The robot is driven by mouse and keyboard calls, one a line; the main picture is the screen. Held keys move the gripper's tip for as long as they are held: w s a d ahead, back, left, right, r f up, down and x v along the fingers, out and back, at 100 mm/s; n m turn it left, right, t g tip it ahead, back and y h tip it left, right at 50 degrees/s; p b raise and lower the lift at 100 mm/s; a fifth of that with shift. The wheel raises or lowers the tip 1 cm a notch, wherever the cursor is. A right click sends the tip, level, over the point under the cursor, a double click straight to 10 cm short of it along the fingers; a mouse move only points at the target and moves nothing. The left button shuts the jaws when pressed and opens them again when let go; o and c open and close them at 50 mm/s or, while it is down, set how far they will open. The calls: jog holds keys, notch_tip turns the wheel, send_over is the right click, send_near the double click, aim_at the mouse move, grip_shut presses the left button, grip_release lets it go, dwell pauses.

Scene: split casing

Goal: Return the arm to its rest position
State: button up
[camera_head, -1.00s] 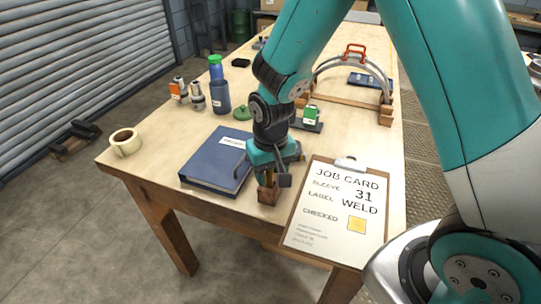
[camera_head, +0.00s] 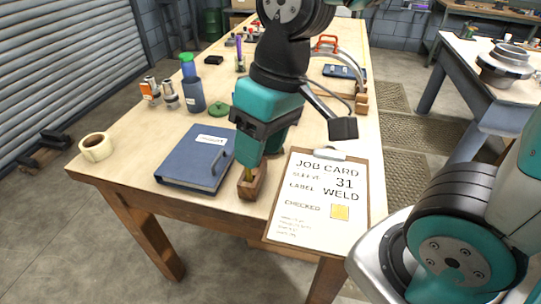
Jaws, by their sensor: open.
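My gripper (camera_head: 262,155) hangs in the middle of the view, jaws open and pointing down, with the wrist above it. Its fingers overlap the right edge of a blue binder (camera_head: 192,160) in the picture. They are just above a small wooden block (camera_head: 252,188) at the table's front edge, which has a yellowish piece in its top. No held thing shows between the fingers. I cannot tell the exact gap to the block. My upper arm links run out of the top of the view.
A clipboard with a job card (camera_head: 318,200) lies right of the block. A tape roll (camera_head: 96,147), a blue bottle (camera_head: 192,90), a green lid (camera_head: 219,109) and small canisters (camera_head: 171,95) stand left. A metal arch (camera_head: 352,68) stands behind. Another bench (camera_head: 490,82) is at right.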

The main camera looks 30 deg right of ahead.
jog(key=s+a+r+n+y, duration=0.1)
jog(key=s+n, duration=0.1)
jog(key=s, duration=0.3)
jog(key=shift+s, duration=0.4)
jog(key=shift+a+r, duration=0.1)
dwell(0.5)
